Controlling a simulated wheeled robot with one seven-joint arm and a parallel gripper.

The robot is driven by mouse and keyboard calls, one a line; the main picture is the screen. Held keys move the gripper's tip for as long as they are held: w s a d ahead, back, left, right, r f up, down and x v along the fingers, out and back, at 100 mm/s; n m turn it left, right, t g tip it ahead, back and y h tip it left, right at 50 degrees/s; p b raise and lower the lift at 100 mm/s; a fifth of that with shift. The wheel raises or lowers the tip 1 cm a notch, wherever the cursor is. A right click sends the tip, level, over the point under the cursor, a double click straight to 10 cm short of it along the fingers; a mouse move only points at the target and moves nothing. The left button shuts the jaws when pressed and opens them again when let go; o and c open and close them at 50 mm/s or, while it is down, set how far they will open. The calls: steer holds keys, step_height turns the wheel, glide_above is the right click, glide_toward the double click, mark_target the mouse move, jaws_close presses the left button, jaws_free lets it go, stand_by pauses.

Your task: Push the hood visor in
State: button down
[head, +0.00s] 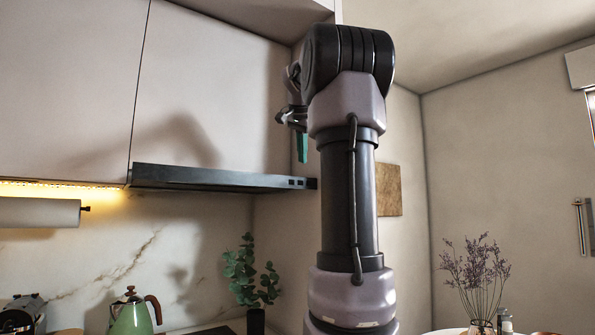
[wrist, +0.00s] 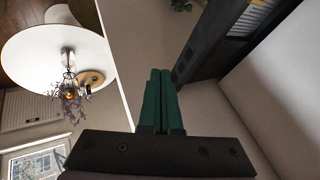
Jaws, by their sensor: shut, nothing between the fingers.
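The hood visor (head: 215,179) is a dark, flat strip under the white upper cabinets in the head view. It stands out from the cabinet front, with small buttons near its right end. In the wrist view the dark hood (wrist: 215,45) runs from the top right down to near my fingertips, with a light grille on its underside. My gripper (head: 302,160) is beside the right end of the visor and partly hidden behind my own arm. Its green fingers (wrist: 161,72) are together and hold nothing. I cannot tell whether they touch the hood.
White cabinet doors (head: 210,85) rise above the hood. Below are a green kettle (head: 131,315), a leafy plant (head: 250,275) and a paper roll (head: 38,212). A round white table (wrist: 35,60) with a flower vase stands away from the hood. A wall closes the right side.

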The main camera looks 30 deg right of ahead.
mark_target(295, 181)
steer(key=x, duration=0.3)
steer(key=w+x, duration=0.1)
steer(key=x, duration=0.3)
steer(key=w+r+x, duration=0.1)
steer(key=x, duration=0.2)
steer(key=shift+w+a+f, duration=0.25)
steer(key=shift+w, duration=0.5)
